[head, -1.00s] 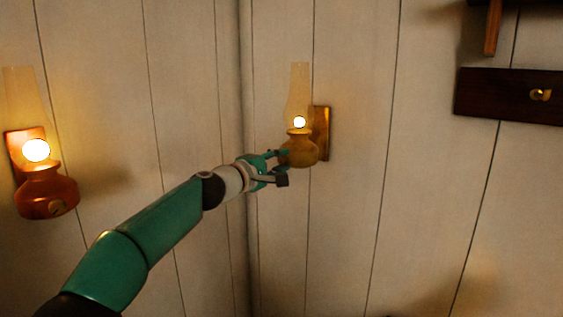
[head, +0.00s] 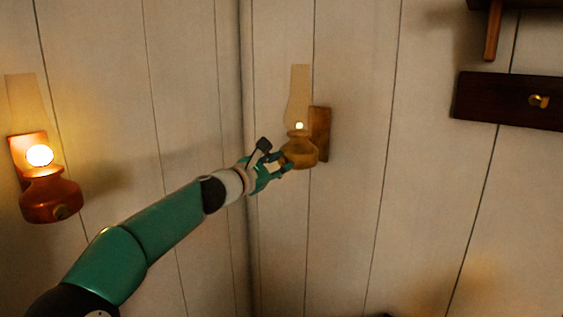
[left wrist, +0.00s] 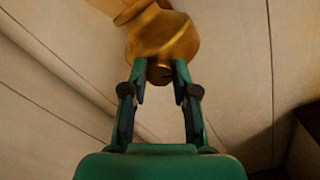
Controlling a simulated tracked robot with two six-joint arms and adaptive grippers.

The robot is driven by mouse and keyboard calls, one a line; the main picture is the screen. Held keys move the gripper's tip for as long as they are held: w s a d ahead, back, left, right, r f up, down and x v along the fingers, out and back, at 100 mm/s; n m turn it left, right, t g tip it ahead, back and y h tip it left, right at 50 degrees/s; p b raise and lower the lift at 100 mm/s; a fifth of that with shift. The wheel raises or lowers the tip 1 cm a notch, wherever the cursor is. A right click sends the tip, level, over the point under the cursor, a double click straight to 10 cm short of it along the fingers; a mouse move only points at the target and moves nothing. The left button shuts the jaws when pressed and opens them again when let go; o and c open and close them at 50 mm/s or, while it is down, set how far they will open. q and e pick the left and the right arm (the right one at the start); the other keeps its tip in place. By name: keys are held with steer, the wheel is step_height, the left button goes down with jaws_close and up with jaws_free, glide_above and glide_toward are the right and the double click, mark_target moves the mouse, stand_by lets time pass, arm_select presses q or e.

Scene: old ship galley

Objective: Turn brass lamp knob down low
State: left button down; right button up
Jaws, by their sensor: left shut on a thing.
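The brass lamp (head: 300,150) hangs on a wooden wall plate near the room corner, with a tall glass chimney (head: 299,92) and a small flame glow. In the left wrist view the lamp's brass body (left wrist: 163,38) is at the top, tilted in the picture. My left gripper (head: 284,163) reaches the lamp's left side. My right gripper is not in view.
A copper-coloured lamp (head: 48,197) with a bright flame hangs on the left wall. A dark wooden board (head: 500,98) with a brass hook is on the right wall. The planked wall between is bare.

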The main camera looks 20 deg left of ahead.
arm_select(q)
steer(key=shift+f+n, duration=0.45)
steer(key=shift+n, duration=0.75)
steer(key=c, duration=0.9)
jaws_free()
steer(key=shift+r, duration=0.2)
steer(key=shift+r, duration=0.1)
steer(key=shift+s+a, duration=0.1)
steer(key=shift+s, duration=0.1)
steer(key=v, duration=1.1)
steer(key=shift+s, duration=0.25)
